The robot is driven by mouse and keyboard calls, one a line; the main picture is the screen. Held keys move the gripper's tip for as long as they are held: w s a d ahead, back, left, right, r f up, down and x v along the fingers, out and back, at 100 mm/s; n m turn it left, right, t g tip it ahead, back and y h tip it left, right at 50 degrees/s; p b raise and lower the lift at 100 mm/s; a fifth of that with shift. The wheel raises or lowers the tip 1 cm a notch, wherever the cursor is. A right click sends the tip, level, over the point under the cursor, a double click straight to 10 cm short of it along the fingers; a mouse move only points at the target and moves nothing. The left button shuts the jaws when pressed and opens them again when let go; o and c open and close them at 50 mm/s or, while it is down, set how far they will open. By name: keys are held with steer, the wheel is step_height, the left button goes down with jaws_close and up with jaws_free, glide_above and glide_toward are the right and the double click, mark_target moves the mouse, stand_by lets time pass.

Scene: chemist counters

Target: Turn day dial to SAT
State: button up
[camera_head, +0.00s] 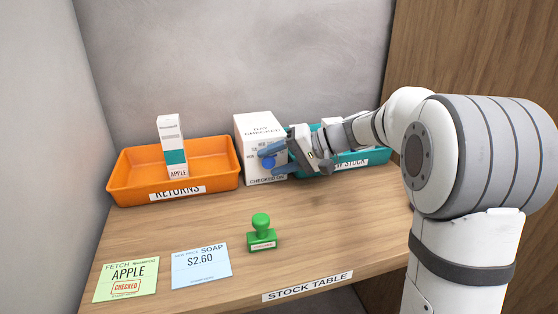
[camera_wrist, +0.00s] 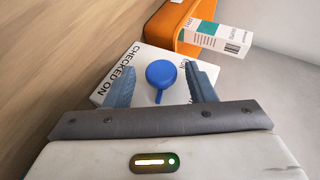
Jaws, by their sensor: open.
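The day dial is a round blue knob (camera_head: 268,161) on the front of a white box (camera_head: 258,123) at the back of the table. Small day labels stand beside it; only some letters show, and SAT is not readable. In the wrist view the knob (camera_wrist: 161,73) has a thin pointer aimed down the picture, toward my palm. I cannot tell which day it marks. My gripper (camera_head: 274,160) is open at the box front. In the wrist view its blue-grey fingers (camera_wrist: 162,70) are on either side of the knob, with gaps visible.
An orange RETURNS tray (camera_head: 214,182) holding an upright white-and-teal box (camera_head: 171,135) is left of the dial box. A teal stock tray (camera_head: 378,157) is at right, partly behind my arm.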

steer(key=shift+r, duration=0.1)
steer(key=p+v, duration=0.1)
steer(key=v, duration=0.6)
steer(key=shift+d+p, duration=0.3)
steer(key=shift+d, duration=0.1)
steer(key=shift+s+r, duration=0.1)
steer(key=shift+r, duration=0.05)
steer(key=s+d+r+h+p, duration=0.3)
steer(key=s+h+p, duration=0.1)
steer(key=s+p, duration=0.3)
steer(key=s+d+r+h+p, duration=0.2)
steer(key=s+r+h+p, duration=0.1)
steer(key=s+p, duration=0.4)
steer(key=s+d+r+h+p, duration=0.2)
steer(key=s+h+p, duration=0.3)
steer(key=s, duration=0.6)
steer(key=shift+s+d+r+m+t+p, duration=0.3)
steer(key=shift+s+d+r+p, duration=0.1)
steer(key=shift+d+p, duration=0.6)
steer(key=shift+a, duration=0.1)
